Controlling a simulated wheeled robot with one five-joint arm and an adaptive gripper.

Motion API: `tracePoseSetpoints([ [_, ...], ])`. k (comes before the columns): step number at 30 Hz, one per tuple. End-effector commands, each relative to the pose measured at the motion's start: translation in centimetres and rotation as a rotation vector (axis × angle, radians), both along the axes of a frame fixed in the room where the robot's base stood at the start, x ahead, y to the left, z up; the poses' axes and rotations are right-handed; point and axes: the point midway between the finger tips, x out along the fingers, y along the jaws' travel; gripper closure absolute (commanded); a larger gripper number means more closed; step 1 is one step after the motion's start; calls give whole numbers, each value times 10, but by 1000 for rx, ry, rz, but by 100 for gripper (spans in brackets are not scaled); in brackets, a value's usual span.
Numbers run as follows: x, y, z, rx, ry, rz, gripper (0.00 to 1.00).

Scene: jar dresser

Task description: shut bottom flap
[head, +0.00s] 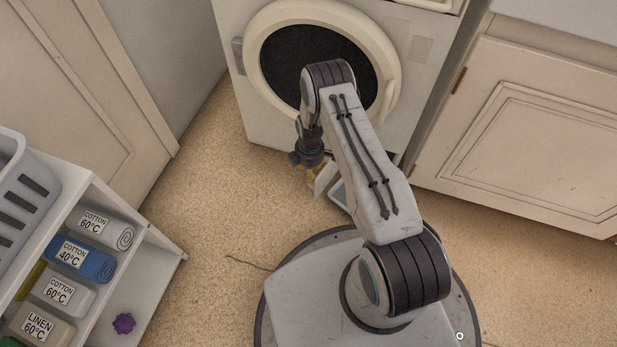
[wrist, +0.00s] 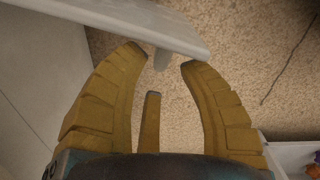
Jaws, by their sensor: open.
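The washing machine (head: 262,118) stands at the top of the head view, with a round cream door (head: 385,50). A pale flap (head: 325,178) shows low in front of it, beside my gripper (head: 311,178) and partly hidden by my arm. In the wrist view, a pale panel (wrist: 140,22), seemingly this flap, crosses the top and sticks out over the floor. A short grey peg (wrist: 162,61) shows below its edge. My gripper (wrist: 163,62) has its yellow fingers spread and empty, with the tips close to the panel edge. I cannot tell whether they touch it.
At left, a shelf unit (head: 163,243) holds labelled rolled towels, a purple object (head: 124,323) and a grey basket (head: 45,172). A cabinet (head: 520,130) stands at right. Floor at centre left is clear.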

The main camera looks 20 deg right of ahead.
Motion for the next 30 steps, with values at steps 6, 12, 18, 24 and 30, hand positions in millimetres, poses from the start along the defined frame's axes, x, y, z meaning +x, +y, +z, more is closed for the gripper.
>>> tracePoseSetpoints([
  [6,0,0,-29,0,0,-1,62],
  [12,0,0,-41,0,0,-1,62],
  [18,1,0,-44,0,-1,-1,62],
  [24,0,0,-43,0,0,-1,59],
  [30,0,0,-43,0,0,-1,77],
])
